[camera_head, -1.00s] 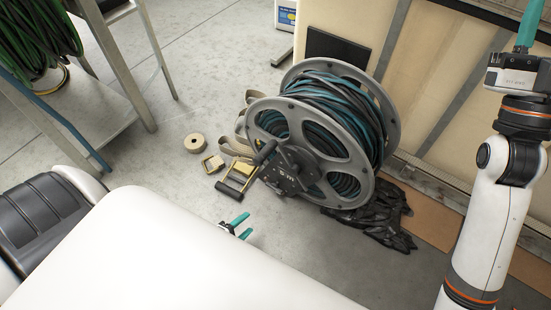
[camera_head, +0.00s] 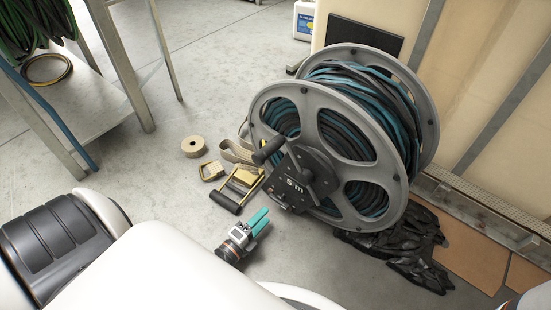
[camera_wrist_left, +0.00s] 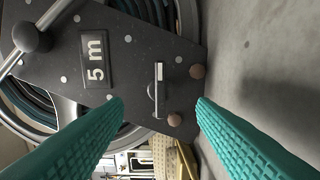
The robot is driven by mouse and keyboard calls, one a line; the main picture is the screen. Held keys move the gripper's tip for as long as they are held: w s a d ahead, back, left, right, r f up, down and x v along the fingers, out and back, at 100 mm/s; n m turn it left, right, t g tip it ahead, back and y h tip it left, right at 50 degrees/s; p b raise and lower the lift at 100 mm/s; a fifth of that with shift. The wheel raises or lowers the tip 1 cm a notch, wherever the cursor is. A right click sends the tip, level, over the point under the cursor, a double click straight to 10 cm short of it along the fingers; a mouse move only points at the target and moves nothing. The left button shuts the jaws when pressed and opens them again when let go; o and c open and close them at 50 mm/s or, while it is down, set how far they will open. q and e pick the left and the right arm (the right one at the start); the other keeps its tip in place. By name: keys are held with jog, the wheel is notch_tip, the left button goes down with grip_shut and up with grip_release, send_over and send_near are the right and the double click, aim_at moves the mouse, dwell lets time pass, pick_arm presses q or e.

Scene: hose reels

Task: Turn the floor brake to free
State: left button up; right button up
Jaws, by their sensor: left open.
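The hose reel (camera_head: 310,145) stands on the floor with dark and teal hose wound on it. Its dark side plate (camera_wrist_left: 125,60) carries a "5 m" label and a ball-jointed crank. The floor brake appears to be a small metal lever (camera_wrist_left: 159,90) near the plate's edge, with two brown round marks beside it. My left gripper (camera_head: 262,217) is open, just in front of the lower part of the reel. In the left wrist view its teal fingers (camera_wrist_left: 159,105) are apart, with the lever between their tips in the picture; I see no contact.
A ratchet strap (camera_head: 238,190) and a tape roll (camera_head: 193,146) lie on the floor left of the reel. Black crumpled cloth (camera_head: 405,250) lies at its right. A metal shelf (camera_head: 110,110) stands at the left, a beige panel wall behind.

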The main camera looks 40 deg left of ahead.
aim_at(281, 199)
pick_arm(q)
jog(key=w, duration=0.2)
jog(key=w+b, duration=0.1)
jog(key=w, duration=0.1)
jog(key=w+b, duration=0.1)
jog(key=shift+w+d+f, duration=0.15)
jog(key=shift+w+d, duration=0.1)
jog(key=shift+w, duration=0.15)
jog(key=shift+w+b, duration=0.35)
jog(key=shift+w, duration=0.1)
